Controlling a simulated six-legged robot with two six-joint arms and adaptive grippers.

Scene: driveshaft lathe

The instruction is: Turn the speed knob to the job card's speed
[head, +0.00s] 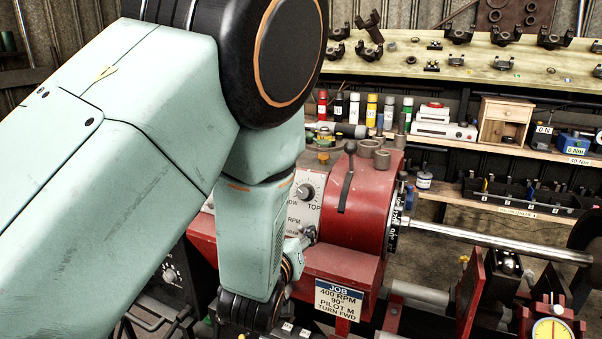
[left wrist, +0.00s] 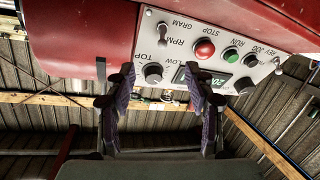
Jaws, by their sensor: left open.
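The speed knob (head: 305,192), a dark round knob between LOW and TOP marks, sits on the lathe's pale control panel (head: 296,218). It shows upside down in the left wrist view (left wrist: 153,73). My left gripper (left wrist: 158,82) is open and empty. Its fingertips frame the knob there, but the head view shows no finger around the knob. In the head view my left arm hides most of that gripper. A digital display (left wrist: 181,75) beside the knob is partly behind a finger; its digits start with 20. The job card (head: 338,300) reads 400 RPM, 90°, PILOT M, TURN FWD.
A red STOP button (left wrist: 204,49), a green RUN button (left wrist: 231,56), a REV JOG FWD selector (left wrist: 245,86) and a toggle switch (left wrist: 163,30) share the panel. A tall black lever (head: 347,178) stands on the red headstock (head: 362,215). A steel shaft (head: 500,242) extends right.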

